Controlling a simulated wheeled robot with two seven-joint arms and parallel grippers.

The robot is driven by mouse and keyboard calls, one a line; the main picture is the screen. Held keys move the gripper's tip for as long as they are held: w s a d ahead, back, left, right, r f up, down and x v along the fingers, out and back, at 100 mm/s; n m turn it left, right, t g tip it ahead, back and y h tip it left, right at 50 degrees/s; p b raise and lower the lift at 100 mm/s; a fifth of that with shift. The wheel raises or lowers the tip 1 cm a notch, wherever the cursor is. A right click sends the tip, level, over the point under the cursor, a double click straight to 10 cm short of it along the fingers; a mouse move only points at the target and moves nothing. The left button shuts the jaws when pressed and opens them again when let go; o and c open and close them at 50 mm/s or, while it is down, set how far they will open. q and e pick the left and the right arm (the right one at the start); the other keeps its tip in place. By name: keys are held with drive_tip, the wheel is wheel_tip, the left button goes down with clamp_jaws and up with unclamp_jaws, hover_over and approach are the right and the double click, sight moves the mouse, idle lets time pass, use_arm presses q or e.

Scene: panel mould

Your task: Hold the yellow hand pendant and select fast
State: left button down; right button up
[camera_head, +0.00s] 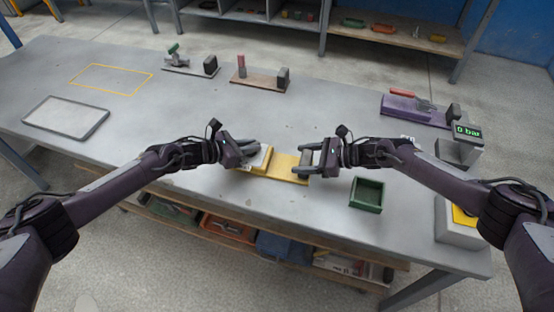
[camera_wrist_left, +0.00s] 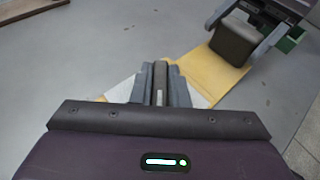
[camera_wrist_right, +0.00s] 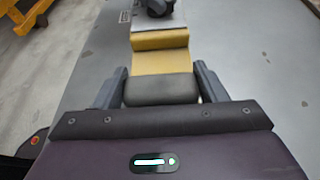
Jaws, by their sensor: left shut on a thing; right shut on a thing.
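The yellow hand pendant (camera_head: 282,163) is at the middle front of the table; I cannot tell whether it rests on the top. My right gripper (camera_head: 310,160) is shut on a dark grey block at its right end. That block shows between the fingers in the right wrist view (camera_wrist_right: 160,90). My left gripper (camera_head: 250,147) is over the left end, where a pale plate (camera_head: 262,157) sits. In the left wrist view, the left fingers (camera_wrist_left: 162,85) are shut around a thin dark upright piece above the pale plate. No speed marking is readable.
A green tray (camera_head: 367,194) stands right of the pendant. A display reading "0 bar" (camera_head: 467,132) and a grey box with a yellow top (camera_head: 460,218) are at the right. Fixtures with clamps line the back edge. A grey-framed panel (camera_head: 66,117) lies left.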

use_arm(q)
drive_tip(key=m+g+h, duration=0.1)
drive_tip(key=m+g, duration=0.3)
drive_tip(key=shift+s+f+g+h, duration=0.1)
drive_tip(key=shift+f+g+h, duration=0.1)
drive_tip(key=shift+g+h, duration=0.15)
drive_tip(key=shift+r+m+g, duration=0.1)
drive_tip(key=shift+m+g, duration=0.25)
drive_tip(key=shift+m, duration=0.05)
drive_tip(key=c, duration=1.4)
unclamp_jaws()
drive_tip(key=shift+r, duration=0.1)
drive_tip(key=v, duration=1.2)
drive_tip(key=shift+o, duration=0.3)
drive_tip(key=shift+f, duration=0.25)
